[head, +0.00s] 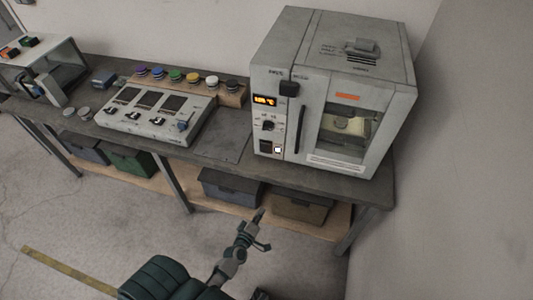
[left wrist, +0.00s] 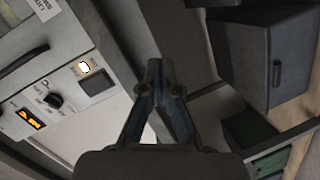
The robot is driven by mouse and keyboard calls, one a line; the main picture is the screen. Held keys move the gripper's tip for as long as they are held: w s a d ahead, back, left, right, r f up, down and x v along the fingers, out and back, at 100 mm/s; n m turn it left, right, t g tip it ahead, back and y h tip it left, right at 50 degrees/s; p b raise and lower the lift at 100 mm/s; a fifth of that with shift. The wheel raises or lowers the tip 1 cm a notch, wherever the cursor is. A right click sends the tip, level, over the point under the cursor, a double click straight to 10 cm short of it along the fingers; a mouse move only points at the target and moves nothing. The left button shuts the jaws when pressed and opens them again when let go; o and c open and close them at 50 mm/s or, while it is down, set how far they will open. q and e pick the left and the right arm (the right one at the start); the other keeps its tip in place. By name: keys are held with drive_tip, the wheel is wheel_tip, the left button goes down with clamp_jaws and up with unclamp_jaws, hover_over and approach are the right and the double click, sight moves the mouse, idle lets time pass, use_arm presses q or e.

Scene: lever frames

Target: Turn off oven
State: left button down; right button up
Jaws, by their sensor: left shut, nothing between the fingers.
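The oven (head: 345,100) is a grey box with a glass door, standing at the right end of the bench. Its front panel has an orange lit display (head: 264,100), a dark knob (head: 268,125), a black part (head: 265,146) and a white lit switch (head: 278,149). In the left wrist view the tilted panel shows the display (left wrist: 28,118), knob (left wrist: 54,100) and lit switch (left wrist: 84,68). My left gripper (head: 261,214) is in front of the bench, below the panel and apart from it. Its fingertips (left wrist: 158,72) are together and empty. My right gripper is not seen.
A console (head: 150,120) with screens and a row of coloured buttons (head: 192,78) are left of the oven. The bench edge (head: 225,168) lies between my gripper and the panel. Bins (head: 232,190) sit on the lower shelf. A wall is at right.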

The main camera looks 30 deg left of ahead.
sight(265, 147)
use_arm(q)
drive_tip(key=w+a+r+n+t+y, duration=0.1)
drive_tip(key=a+r+n, duration=0.1)
drive_tip(key=r, duration=0.6)
drive_tip(key=w+a+r+n+t+y, duration=0.1)
drive_tip(key=r+n, duration=0.3)
drive_tip(key=r, duration=0.4)
drive_tip(key=shift+w+a+n+t+y+b, duration=0.2)
drive_tip(key=shift+a+n+t+y+b, duration=0.1)
drive_tip(key=shift+a+t+y+b, duration=0.25)
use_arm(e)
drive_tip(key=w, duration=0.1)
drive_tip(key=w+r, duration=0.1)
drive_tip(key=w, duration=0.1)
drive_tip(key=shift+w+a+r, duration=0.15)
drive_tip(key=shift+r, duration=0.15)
use_arm(q)
drive_tip(key=shift+w+a, duration=0.1)
